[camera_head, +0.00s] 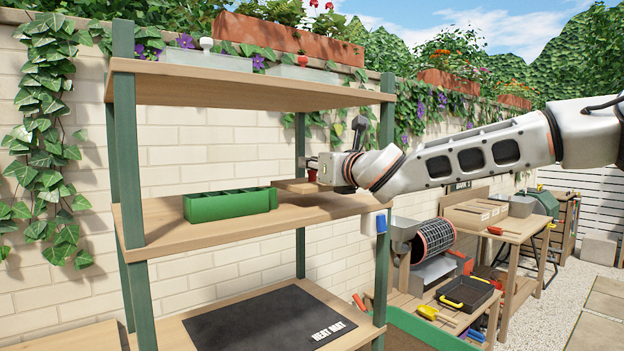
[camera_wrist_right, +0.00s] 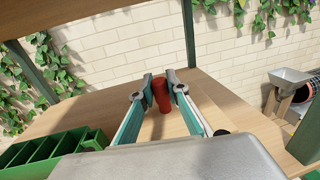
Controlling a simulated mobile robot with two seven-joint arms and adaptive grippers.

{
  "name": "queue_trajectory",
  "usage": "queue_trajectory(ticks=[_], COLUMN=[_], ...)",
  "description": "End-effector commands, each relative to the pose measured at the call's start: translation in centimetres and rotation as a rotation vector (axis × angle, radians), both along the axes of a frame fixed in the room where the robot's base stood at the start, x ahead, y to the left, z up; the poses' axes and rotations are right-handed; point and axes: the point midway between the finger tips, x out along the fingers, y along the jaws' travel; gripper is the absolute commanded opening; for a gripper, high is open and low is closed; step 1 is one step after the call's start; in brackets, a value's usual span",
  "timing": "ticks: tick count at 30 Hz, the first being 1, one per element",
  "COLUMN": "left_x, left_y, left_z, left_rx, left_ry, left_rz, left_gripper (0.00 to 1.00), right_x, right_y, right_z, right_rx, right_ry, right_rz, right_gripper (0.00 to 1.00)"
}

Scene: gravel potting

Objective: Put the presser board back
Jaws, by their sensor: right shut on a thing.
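The presser board (camera_head: 290,186) is a flat wooden board with a red upright handle (camera_wrist_right: 161,95). It is at the right end of the middle shelf (camera_head: 190,235), low over the shelf surface; I cannot tell whether it fully rests there. My right gripper (camera_head: 314,167) reaches in from the right and is shut on the red handle. In the right wrist view the two fingers (camera_wrist_right: 160,88) stand on either side of the handle. The board's wood blends with the shelf wood in that view. My left gripper is not in view.
A green compartment tray (camera_head: 230,204) stands left of the board on the same shelf. A dark heat mat (camera_head: 265,325) lies on the shelf below. Green shelf posts (camera_head: 386,110) stand near my right arm. A workbench (camera_head: 515,230) with other items is at the right.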

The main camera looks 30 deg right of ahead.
Motion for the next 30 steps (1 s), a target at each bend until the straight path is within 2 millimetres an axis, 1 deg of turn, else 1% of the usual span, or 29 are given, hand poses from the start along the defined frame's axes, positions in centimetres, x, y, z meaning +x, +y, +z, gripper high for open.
queue_trajectory(ticks=[3,6,14,17,18,19,20,30], left_x=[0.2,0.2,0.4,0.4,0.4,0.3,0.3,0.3], left_y=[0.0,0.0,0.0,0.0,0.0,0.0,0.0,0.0], left_z=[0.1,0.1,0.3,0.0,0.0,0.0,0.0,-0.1], left_rx=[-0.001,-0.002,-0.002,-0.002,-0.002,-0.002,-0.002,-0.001], left_ry=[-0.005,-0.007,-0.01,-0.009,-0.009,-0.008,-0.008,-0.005], left_rz=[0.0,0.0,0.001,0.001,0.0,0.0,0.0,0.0], left_gripper=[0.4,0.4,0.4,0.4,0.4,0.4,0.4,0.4], right_x=[0.0,0.0,0.0,0.0,0.0,0.0,0.0,0.0], right_y=[0.0,0.0,0.0,0.0,0.0,0.0,0.0,0.0], right_z=[-1.7,-2.9,-3.1,-3.3,-3.4,-3.4,-3.3,-3.2], right_rx=[0.003,0.002,-0.001,-0.001,0.0,0.0,0.0,0.0], right_ry=[0.003,0.002,-0.001,-0.001,0.001,0.001,0.001,0.0], right_rz=[0.001,0.001,0.0,0.0,0.0,0.0,0.0,0.0], right_gripper=[0.0,0.0,0.0,0.0,0.2,0.28,0.32,0.32])
